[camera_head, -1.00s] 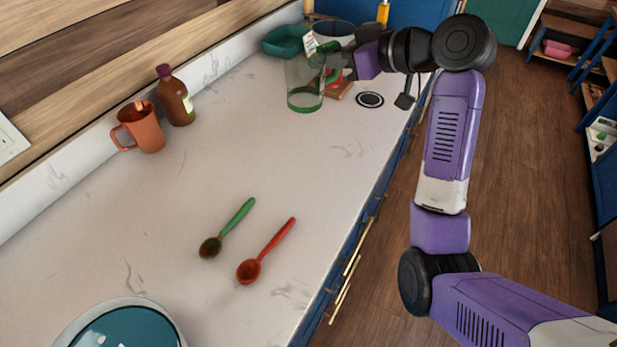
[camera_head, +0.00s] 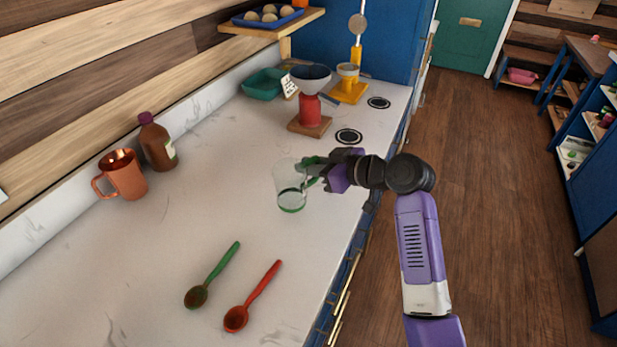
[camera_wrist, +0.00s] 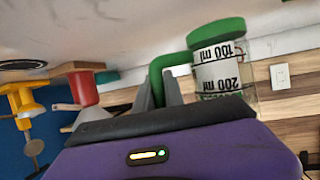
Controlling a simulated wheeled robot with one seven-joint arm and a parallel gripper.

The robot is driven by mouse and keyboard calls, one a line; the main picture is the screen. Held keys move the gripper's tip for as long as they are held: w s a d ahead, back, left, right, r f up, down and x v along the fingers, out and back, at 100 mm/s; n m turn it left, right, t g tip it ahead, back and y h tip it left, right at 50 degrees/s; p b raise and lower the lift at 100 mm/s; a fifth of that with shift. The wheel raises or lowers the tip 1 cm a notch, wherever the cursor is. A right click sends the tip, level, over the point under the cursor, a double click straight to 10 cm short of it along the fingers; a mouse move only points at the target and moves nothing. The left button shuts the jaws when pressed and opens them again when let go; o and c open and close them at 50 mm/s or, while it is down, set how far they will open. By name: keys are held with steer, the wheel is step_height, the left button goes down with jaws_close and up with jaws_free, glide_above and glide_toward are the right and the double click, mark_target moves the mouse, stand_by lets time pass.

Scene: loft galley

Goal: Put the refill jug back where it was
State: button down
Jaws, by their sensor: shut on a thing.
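The refill jug (camera_head: 288,180) is clear with a green base and a green handle. My gripper (camera_head: 314,172) is shut on its handle, on the jug's right side. The jug is upright over the middle of the counter, near its front edge; I cannot tell whether its base touches the top. In the wrist view the jug (camera_wrist: 222,68) appears upside down, with 100 ml and 200 ml marks. The fingers (camera_wrist: 160,90) close around the green handle there. Two black-ringed discs, a nearer one (camera_head: 349,137) and a farther one (camera_head: 379,102), lie bare on the counter.
Behind the jug stand a red dripper stand (camera_head: 310,110) and a yellow one (camera_head: 348,88), with a teal tray (camera_head: 264,84) beside them. A copper mug (camera_head: 123,175) and brown bottle (camera_head: 157,143) stand left. Green (camera_head: 212,276) and red (camera_head: 251,298) spoons lie in front.

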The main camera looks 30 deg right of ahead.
steer(key=shift+f, duration=2.1)
steer(key=shift+f, duration=0.1)
steer(key=shift+f, duration=0.15)
steer(key=c, duration=1.4)
jaws_free()
steer(key=shift+c, duration=0.2)
steer(key=shift+r, duration=0.3)
steer(key=b+v, duration=0.1)
steer(key=v, duration=1.1)
